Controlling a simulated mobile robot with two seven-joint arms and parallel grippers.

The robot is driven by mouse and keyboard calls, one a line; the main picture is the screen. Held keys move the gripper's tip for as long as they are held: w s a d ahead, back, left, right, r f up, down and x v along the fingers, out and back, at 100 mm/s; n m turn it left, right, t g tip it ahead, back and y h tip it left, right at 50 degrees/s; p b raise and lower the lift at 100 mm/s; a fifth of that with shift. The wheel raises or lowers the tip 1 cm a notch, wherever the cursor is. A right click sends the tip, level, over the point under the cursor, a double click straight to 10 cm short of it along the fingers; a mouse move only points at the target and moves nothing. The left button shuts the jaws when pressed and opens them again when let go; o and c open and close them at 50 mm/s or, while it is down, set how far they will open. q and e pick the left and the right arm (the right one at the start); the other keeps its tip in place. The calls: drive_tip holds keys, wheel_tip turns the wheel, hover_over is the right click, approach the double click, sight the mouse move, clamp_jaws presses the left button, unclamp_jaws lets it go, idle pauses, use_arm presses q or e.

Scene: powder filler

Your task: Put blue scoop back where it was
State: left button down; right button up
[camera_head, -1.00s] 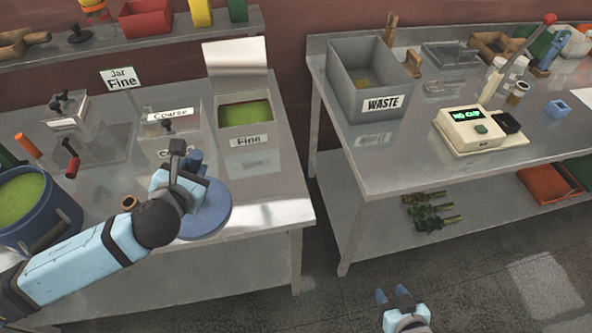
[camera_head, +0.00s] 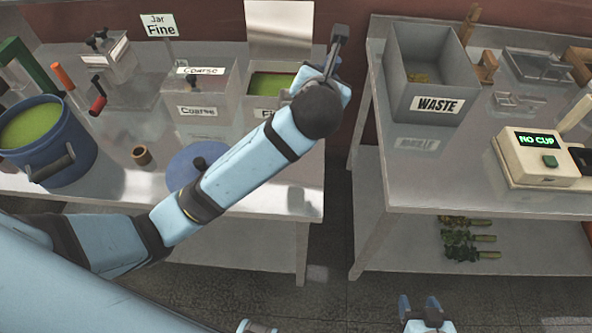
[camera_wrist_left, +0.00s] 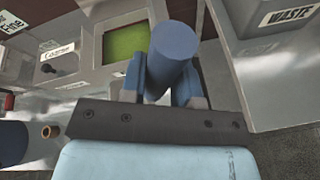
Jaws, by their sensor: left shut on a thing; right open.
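My left gripper (camera_wrist_left: 163,85) is shut on a blue cylindrical thing, taken as the blue scoop (camera_wrist_left: 174,48), in the left wrist view. Only its round end and shaft show; a bowl cannot be made out. In the head view my left arm's wrist covers most of the gripper and scoop, by the right side of the Fine bin (camera_head: 268,86). The green-filled Fine bin also shows beyond the fingers in the wrist view. My right gripper (camera_head: 420,305) is open and empty, low over the floor at the bottom of the head view.
A blue disc-shaped lid (camera_head: 188,172) lies on the left table, partly behind my arm. A blue pot (camera_head: 68,148) of green powder stands at left. The Coarse bin (camera_head: 206,107) adjoins Fine. The WASTE bin (camera_head: 400,95) and a scale (camera_head: 520,160) stand on the right table, across a gap.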

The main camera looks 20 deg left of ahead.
use_arm(q)
drive_tip(key=shift+w+d, duration=0.1)
drive_tip(key=shift+d, duration=0.15)
wheel_tip(320, 180, down, 20)
drive_tip(key=shift+r+b, duration=0.2)
drive_tip(key=shift+b, duration=0.2)
drive_tip(key=c, duration=0.9)
unclamp_jaws()
drive_tip(key=shift+f, duration=0.1)
drive_tip(key=shift+c, duration=0.2)
drive_tip(key=shift+o, duration=0.5)
